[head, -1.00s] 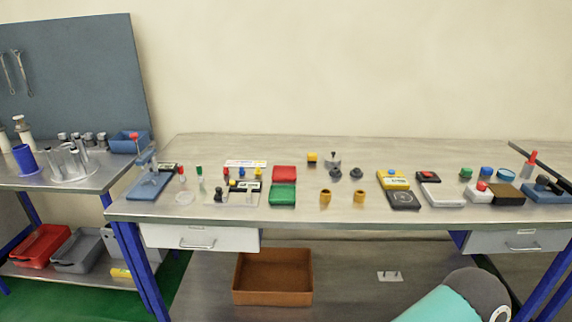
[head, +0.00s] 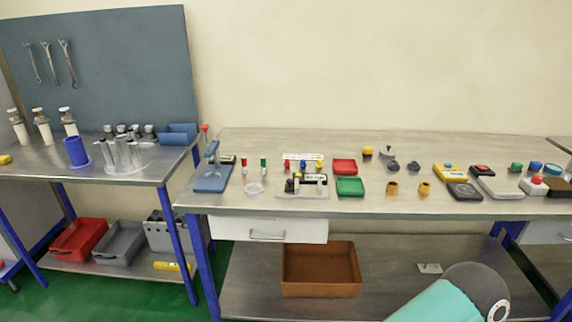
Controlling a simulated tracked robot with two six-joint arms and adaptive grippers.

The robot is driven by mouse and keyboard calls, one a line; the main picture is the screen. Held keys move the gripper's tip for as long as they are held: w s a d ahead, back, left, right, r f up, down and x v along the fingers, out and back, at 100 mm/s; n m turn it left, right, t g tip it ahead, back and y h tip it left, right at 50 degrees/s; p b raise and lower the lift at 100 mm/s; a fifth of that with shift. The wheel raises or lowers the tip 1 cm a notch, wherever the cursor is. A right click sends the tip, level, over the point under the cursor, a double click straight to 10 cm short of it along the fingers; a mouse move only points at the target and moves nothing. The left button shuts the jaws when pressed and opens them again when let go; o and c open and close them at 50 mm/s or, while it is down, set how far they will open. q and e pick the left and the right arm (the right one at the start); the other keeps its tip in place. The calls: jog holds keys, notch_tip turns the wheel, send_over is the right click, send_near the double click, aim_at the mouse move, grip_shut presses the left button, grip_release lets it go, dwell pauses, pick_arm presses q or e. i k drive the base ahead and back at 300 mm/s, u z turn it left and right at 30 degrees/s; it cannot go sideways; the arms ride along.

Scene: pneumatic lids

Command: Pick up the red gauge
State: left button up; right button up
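A small upright piece with a red top (head: 244,164), which looks like the red gauge, stands on the main bench near its left end. A similar green-topped piece (head: 263,167) stands just right of it. They are too small to make out in detail. Neither of my grippers is in view. Only a teal and grey link of my own arm shows at the bottom right, well away from the red piece.
The main bench (head: 300,207) holds a blue stand (head: 213,180), a clear round dish (head: 254,188), a red tray (head: 345,166) and a green tray (head: 350,186). A brown bin (head: 320,288) sits below. The left bench (head: 40,163) carries a blue cup (head: 76,152).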

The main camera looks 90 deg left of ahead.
aim_at(244, 169)
jog(key=u, duration=0.05)
jog(key=k, duration=1.6)
jog(key=z, duration=0.65)
jog(key=i, duration=0.1)
jog(key=u, duration=2.35)
jog(key=i, duration=0.9)
jog(key=u, duration=0.05)
